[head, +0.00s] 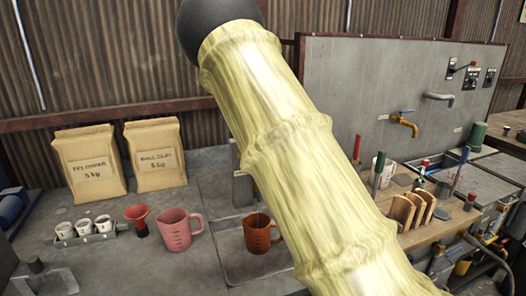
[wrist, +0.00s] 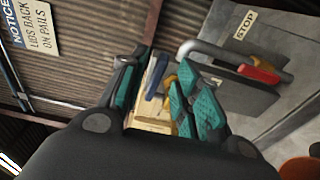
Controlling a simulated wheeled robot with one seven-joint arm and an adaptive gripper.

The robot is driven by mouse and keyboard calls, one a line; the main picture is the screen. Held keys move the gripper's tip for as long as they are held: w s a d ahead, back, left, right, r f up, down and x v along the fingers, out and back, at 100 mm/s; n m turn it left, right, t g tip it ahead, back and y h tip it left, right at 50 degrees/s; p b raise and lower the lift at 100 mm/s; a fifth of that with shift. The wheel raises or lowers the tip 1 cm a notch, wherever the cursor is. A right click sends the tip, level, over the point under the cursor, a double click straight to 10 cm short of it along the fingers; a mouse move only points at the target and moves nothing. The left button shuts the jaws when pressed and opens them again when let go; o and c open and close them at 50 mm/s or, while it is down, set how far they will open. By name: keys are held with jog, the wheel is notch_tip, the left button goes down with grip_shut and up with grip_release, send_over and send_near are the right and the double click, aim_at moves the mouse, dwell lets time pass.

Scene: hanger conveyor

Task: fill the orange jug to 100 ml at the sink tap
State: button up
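The orange jug (head: 258,233) stands upright on a shallow metal tray at the middle of the bench in the head view, handle to the right. A brass tap with a blue lever (head: 403,123) sticks out of the grey panel at the right. My gripper (wrist: 155,95) shows only in the wrist view; its two teal-padded fingers are apart. Between and behind them are pale, blue and yellow shapes; I cannot tell what these are or how near. The jug's scale and contents cannot be read. An orange edge (wrist: 300,168) shows at the lower right there, unidentified.
A pink jug (head: 180,230), a red funnel (head: 140,219) and small white cups (head: 85,227) stand left of the orange jug. Two paper sacks (head: 157,155) stand behind. A grey spout (head: 438,97) is on the panel. A wooden rack (head: 410,212) stands at right. My arm crosses the middle.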

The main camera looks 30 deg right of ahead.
jog(key=s+a, duration=0.1)
jog(key=s, duration=0.7)
jog(key=shift+s, duration=0.3)
dwell(5.7)
